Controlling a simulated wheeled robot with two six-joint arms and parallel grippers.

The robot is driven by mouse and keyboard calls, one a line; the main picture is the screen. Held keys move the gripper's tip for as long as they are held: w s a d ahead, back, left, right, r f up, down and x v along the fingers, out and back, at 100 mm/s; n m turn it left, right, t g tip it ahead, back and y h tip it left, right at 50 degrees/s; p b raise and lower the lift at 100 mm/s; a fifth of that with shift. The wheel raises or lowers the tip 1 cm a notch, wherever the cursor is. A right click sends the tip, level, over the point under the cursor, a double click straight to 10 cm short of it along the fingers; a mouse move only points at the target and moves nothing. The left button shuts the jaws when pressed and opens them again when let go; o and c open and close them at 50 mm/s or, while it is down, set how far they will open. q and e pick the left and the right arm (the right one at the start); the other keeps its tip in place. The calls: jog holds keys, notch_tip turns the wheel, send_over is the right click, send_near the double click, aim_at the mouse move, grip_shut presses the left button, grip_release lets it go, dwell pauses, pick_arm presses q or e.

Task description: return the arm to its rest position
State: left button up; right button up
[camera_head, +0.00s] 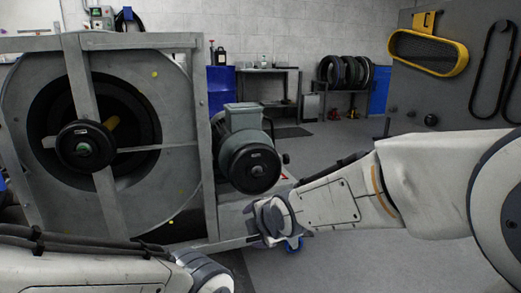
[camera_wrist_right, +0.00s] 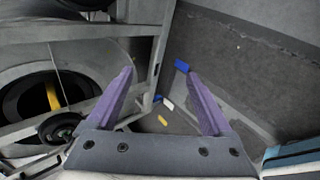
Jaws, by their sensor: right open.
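My right arm (camera_head: 345,195) reaches in from the right in the head view, bent toward the middle, with its wrist (camera_head: 270,215) in front of the dynamometer frame. In the right wrist view my right gripper (camera_wrist_right: 160,74) is open, with two purple fingers spread apart and nothing between them. Its fingers point toward the floor beside the frame. My left arm (camera_head: 85,266) lies along the lower left of the head view. Its wrist runs out of the bottom edge, and the left gripper is out of view.
The grey dynamometer frame (camera_head: 210,150) with its large drum (camera_head: 150,110) stands at left, a motor (camera_head: 248,150) beside it. Small blue (camera_wrist_right: 181,65) and yellow (camera_wrist_right: 163,120) pieces show below the right gripper. A tool board (camera_head: 455,70) stands at right. Floor (camera_head: 340,255) is open at front right.

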jog(key=s+d+r+m+g+h+p, duration=0.1)
jog(key=s+d+r+m+g+p, duration=0.25)
jog(key=s, duration=0.65)
jog(key=s+d+r+m+g+h+p, duration=0.1)
jog(key=s+r+m+g+p, duration=0.1)
jog(key=s+m+p, duration=0.45)
jog(key=s+d+r+m+g+h+p, duration=0.1)
jog(key=s+d+r+m+g+p, duration=0.15)
jog(key=s+m, duration=0.65)
pick_arm(q)
notch_tip(320, 180, up, 52)
jog(key=p, duration=3.7)
jog(key=shift+p, duration=0.35)
pick_arm(e)
jog(key=s+r+n, duration=0.2)
jog(key=s+r, duration=0.1)
jog(key=r, duration=3.3)
jog(key=shift+a+r+n+g, duration=0.35)
jog(key=shift+r+n+g, duration=0.05)
